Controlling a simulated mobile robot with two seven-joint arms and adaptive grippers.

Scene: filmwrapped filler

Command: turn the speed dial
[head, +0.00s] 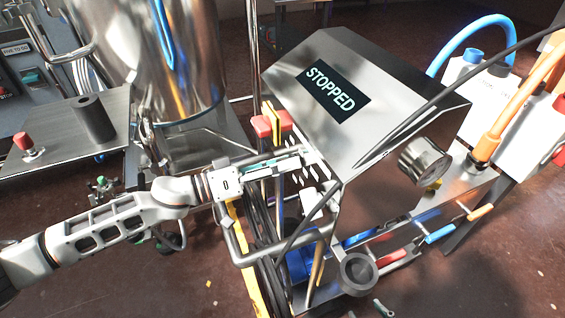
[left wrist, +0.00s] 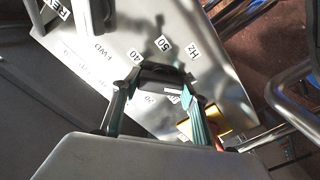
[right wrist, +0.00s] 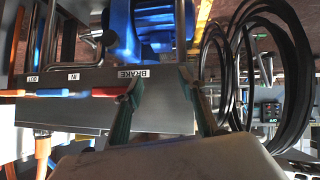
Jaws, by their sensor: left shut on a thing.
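The speed dial (left wrist: 160,76) is a black knob on a brushed metal panel marked 20, 40, 50 and Hz. It shows in the left wrist view, and my left gripper (left wrist: 153,90) is shut on it, one finger on each side. In the head view my left gripper (head: 304,160) is at the left face of the metal control box (head: 410,85), which hides the dial there. The box's screen (head: 337,92) reads STOPPED. My right gripper (right wrist: 163,95) shows only in the right wrist view, its fingers apart with nothing seen held between them.
A black selector knob (left wrist: 98,18) sits near REV and FWD labels. A bent metal rail (head: 240,248) and hanging black cables stand below my left gripper. A large steel vessel (head: 150,60) stands behind. In the right wrist view, a red handle (right wrist: 110,91) lies beside a BRAKE label.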

